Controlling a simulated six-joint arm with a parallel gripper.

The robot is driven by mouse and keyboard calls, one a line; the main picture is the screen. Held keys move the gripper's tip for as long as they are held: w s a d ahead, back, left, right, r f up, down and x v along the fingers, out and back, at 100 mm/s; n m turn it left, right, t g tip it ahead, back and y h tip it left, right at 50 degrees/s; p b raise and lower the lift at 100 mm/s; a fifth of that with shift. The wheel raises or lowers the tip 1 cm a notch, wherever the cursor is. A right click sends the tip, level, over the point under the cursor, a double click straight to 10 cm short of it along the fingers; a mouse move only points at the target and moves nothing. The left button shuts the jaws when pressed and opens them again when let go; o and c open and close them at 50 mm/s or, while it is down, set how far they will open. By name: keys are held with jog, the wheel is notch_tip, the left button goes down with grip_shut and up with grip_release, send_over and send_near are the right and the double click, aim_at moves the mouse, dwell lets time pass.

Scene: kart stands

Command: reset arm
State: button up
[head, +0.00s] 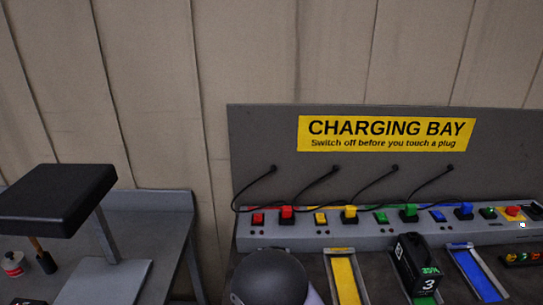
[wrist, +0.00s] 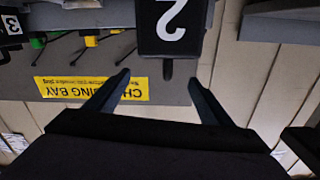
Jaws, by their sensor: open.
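My gripper (wrist: 160,77) shows in the wrist view with its two dark fingers spread apart and nothing between them. A black block marked 2 (wrist: 172,28) is just beyond the fingertips, at the top of that picture, and it looks apart from them. The wrist picture is upside down, with the yellow charging bay sign (wrist: 92,90) inverted to the left of the fingers. In the head view a dark rounded part of my arm (head: 270,278) is at the bottom middle. My fingers and the block marked 2 cannot be made out there.
The charging bay bench has a grey strip (head: 300,240) with coloured switches and plugs on black cables. A black block marked 3 (head: 418,265) stands between a yellow lane (head: 345,280) and a blue lane (head: 477,274). A black-topped stand (head: 60,200) is on the left table.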

notch_tip(320, 180, up, 7)
jog(key=w+d+m+h+p, duration=0.1)
jog(key=w+d+m+p, duration=0.1)
jog(key=d+m+p, duration=0.15)
jog(key=d+f+g+b, duration=0.1)
jog(key=d+f+g, duration=0.3)
jog(key=f+g, duration=0.3)
jog(key=s+f+n+g+y+b, duration=0.1)
jog(key=s+f+g, duration=0.1)
jog(key=s, duration=0.2)
jog(key=s+d+f+n+g+b, duration=0.1)
jog(key=s+f+g+b, duration=0.1)
jog(key=s, duration=0.3)
jog(key=s+d+f+n+g+y+b, duration=0.1)
jog(key=s+f+n+g+b, duration=0.1)
jog(key=s+g, duration=0.2)
jog(key=shift+s+d+y, duration=0.15)
jog(key=shift+s+y, duration=0.15)
jog(key=shift+s, duration=0.35)
jog(key=s+d+f+n+g+h+b, duration=0.1)
jog(key=s+d+g, duration=0.2)
jog(key=s, duration=0.3)
jog(key=shift+s+d+f+b, duration=0.15)
jog(key=shift+s+b, duration=0.25)
